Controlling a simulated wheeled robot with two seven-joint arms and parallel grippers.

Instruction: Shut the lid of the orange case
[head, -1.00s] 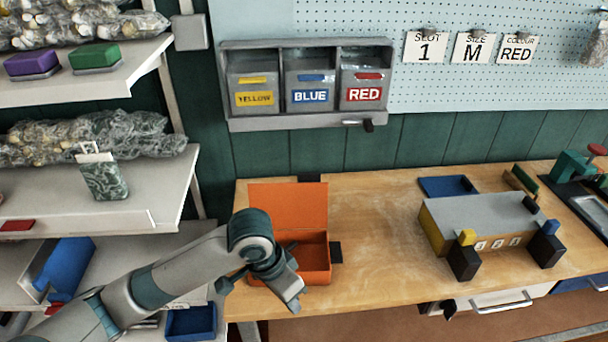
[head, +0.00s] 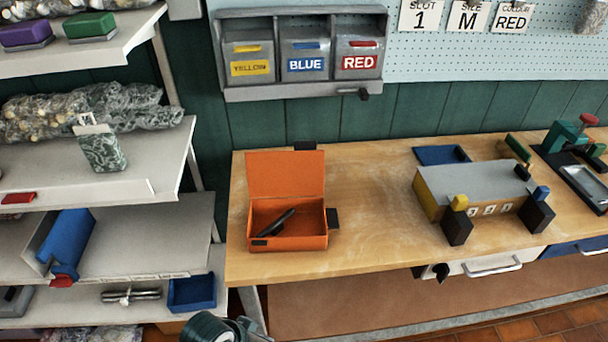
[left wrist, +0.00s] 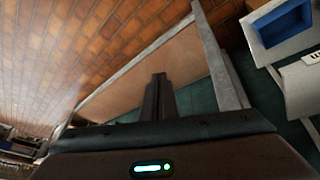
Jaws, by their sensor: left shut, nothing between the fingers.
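The orange case (head: 312,242) stands on the left part of the wooden bench. Its lid (head: 285,175) is open, standing up at the back. A dark, long object (head: 277,222) lies inside the case. A black block (head: 332,217) sits at the case's right side, and another dark piece shows at the lid's top edge. My left arm shows only at the bottom edge of the head view, below the bench front and apart from the case. In the left wrist view my left gripper (left wrist: 159,80) is shut and empty, with floor and bench underside beyond it. My right gripper is not in view.
The wooden bench (head: 370,235) is clear between the case and a grey-topped block (head: 475,185) on the right. Shelves (head: 150,235) with a blue bin (head: 192,293) stand left of the bench. Labelled bins (head: 304,65) hang on the wall above.

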